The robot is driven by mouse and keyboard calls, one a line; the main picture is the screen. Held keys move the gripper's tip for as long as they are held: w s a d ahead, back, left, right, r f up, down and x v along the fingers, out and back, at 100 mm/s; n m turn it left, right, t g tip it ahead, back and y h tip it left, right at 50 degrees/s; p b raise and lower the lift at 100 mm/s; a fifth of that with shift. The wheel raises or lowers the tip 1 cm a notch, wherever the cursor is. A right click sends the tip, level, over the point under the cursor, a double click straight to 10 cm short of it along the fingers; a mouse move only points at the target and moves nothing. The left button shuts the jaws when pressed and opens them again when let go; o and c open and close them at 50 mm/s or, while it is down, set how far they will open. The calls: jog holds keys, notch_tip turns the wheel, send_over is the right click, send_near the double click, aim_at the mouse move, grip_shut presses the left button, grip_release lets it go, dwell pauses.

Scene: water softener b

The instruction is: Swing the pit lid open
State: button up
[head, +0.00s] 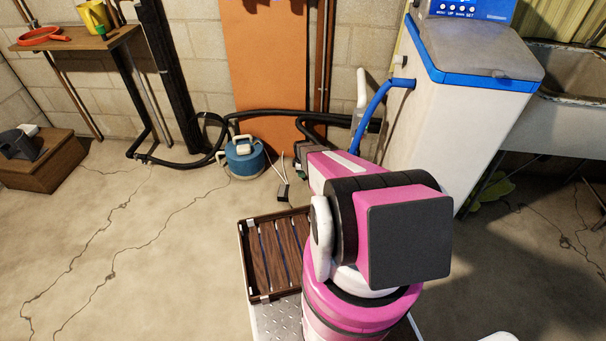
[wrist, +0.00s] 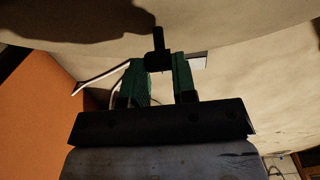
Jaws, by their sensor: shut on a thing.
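No pit lid can be made out for certain in either view. In the wrist view my gripper (wrist: 163,64) has its two green fingers on either side of a small dark block with a thin upright post (wrist: 158,40), and is shut on it. Whether this piece belongs to the lid cannot be told. In the head view my pink arm hides most of the gripper and the floor behind it. A bit of dark green shows low by the wall, near the foot of the orange board (head: 265,70).
A blue canister (head: 243,160) with a white handle stands left of my arm among black hoses (head: 182,163). A small black box (head: 283,193) on a cable lies nearby. The water softener (head: 440,110) stands at right, a wooden box (head: 45,165) at left. The left floor is clear.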

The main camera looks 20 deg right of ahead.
jog(key=shift+w+a+r, duration=0.35)
jog(key=shift+a+r, duration=0.05)
jog(key=shift+a, duration=0.35)
jog(key=shift+w+a+r, duration=0.3)
jog(key=shift+a+r, duration=0.1)
jog(key=shift+a, duration=0.35)
jog(key=shift+w+a+r, duration=0.15)
jog(key=shift+w+a, duration=0.1)
jog(key=shift+a, duration=0.4)
jog(key=shift+w+a+r, duration=0.1)
jog(key=shift+w+a, duration=0.2)
jog(key=shift+a, duration=0.3)
jog(key=shift+w+a+r, duration=0.15)
jog(key=shift+w+a, duration=0.1)
jog(key=shift+a, duration=0.4)
jog(key=shift+w+a, duration=0.25)
jog(key=shift+a, duration=0.4)
jog(key=shift+w+a, duration=0.3)
jog(key=shift+a, duration=0.35)
jog(key=shift+w+a, duration=0.25)
jog(key=shift+a, duration=0.4)
jog(key=shift+f, duration=0.1)
